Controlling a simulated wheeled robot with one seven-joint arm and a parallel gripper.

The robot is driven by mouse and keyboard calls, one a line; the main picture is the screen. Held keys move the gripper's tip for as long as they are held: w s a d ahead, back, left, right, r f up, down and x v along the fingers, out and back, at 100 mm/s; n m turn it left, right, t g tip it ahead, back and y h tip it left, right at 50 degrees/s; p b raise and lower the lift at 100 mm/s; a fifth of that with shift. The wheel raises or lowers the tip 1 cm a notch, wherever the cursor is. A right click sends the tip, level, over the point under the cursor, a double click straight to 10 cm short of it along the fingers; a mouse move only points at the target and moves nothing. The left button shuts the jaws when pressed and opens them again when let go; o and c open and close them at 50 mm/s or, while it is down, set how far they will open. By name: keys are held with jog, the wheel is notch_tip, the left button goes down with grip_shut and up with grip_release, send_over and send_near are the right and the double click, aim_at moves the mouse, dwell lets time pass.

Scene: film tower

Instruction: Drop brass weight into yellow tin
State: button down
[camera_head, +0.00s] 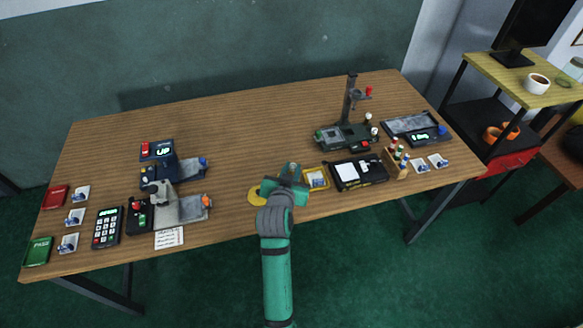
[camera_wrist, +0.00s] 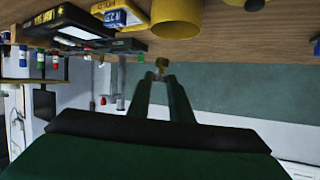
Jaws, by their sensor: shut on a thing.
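The brass weight (camera_wrist: 161,62) is a small brass-coloured piece at the tips of my gripper (camera_wrist: 160,77) in the wrist view. The two fingers are closed on it. The yellow tin (camera_wrist: 177,18) is a plain yellow cylinder at the top of the wrist view, apart from the weight. In the head view the tin (camera_head: 255,198) shows as a yellow round patch at the table's front middle, partly hidden by my gripper (camera_head: 291,172), which is above and to its right. The weight cannot be made out in the head view.
A yellow-framed card holder (camera_head: 317,180) and a black case (camera_head: 358,173) stand right of my gripper. A wooden rack of small bottles (camera_head: 397,163) is farther right. A grey-and-black device (camera_head: 180,208) stands left. The table middle (camera_head: 260,130) is clear.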

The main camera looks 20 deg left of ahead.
jog(key=c, duration=1.5)
grip_release()
jog(key=shift+c, duration=0.2)
jog(key=v, duration=1.1)
jog(key=shift+w, duration=0.1)
